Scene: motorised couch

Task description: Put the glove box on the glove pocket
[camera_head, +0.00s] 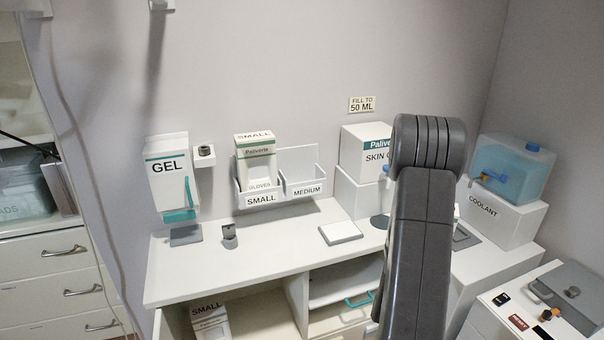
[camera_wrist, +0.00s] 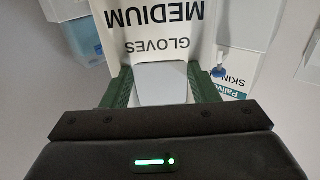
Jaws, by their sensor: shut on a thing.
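A white glove box lettered MEDIUM GLOVES (camera_wrist: 160,18) shows upside down in the wrist view. My gripper (camera_wrist: 162,84) is shut on it, with one green finger on each side. In the head view my arm hides the gripper and the held box. A double white glove pocket is on the wall above the counter. Its right pocket, labelled MEDIUM (camera_head: 305,190), looks empty. Its left pocket, labelled SMALL (camera_head: 262,199), holds a white and green SMALL glove box (camera_head: 256,160) standing upright.
A GEL dispenser (camera_head: 168,170) hangs left of the pockets. A skin cleaner box (camera_head: 362,150) stands close to their right. A blue tank (camera_head: 512,165) sits on the COOLANT stand (camera_head: 495,212). Another SMALL box (camera_head: 210,322) is under the counter (camera_head: 270,250).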

